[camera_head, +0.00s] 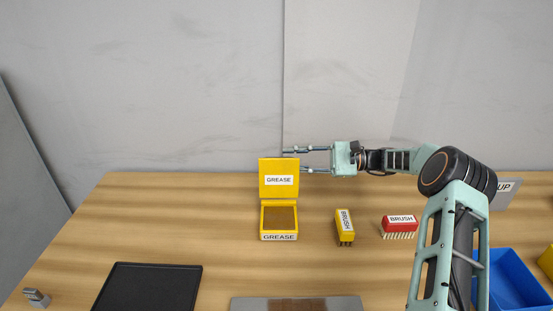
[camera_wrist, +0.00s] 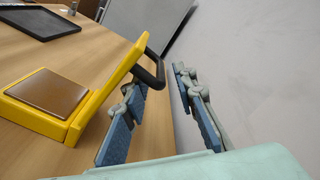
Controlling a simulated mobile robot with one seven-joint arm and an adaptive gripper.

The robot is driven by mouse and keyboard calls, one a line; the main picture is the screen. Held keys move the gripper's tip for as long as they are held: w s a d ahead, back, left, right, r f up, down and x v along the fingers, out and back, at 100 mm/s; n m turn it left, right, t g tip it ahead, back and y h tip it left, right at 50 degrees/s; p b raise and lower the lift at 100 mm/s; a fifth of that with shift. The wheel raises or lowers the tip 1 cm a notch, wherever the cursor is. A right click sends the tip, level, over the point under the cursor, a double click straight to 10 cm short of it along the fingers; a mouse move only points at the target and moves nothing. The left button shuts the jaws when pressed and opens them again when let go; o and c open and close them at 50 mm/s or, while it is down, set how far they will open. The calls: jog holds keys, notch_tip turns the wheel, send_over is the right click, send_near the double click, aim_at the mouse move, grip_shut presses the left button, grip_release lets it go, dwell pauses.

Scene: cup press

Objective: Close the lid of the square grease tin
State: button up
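The square yellow grease tin (camera_head: 279,237) stands on the table with its lid (camera_head: 279,189) raised about upright at the back edge. Brown grease (camera_wrist: 47,92) shows inside the tin's base (camera_wrist: 35,119) in the wrist view. The lid (camera_wrist: 112,80) carries a dark handle (camera_wrist: 154,67) on its outer side. My gripper (camera_head: 294,160) is open, its two fingers well apart, at the upper right of the lid in the head view. In the wrist view my gripper (camera_wrist: 160,88) is behind the lid, with the handle just beyond the fingertips. Whether a finger touches the lid is unclear.
A yellow brush (camera_head: 345,226) and a red brush (camera_head: 399,225) lie right of the tin. A black tray (camera_head: 148,288) is at front left, a metal plate (camera_head: 297,304) at front centre, and a blue bin (camera_head: 514,283) at right. The wall is close behind.

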aim_at(277, 159)
jog(key=shift+a, duration=2.3)
jog(key=shift+c, duration=0.2)
grip_shut()
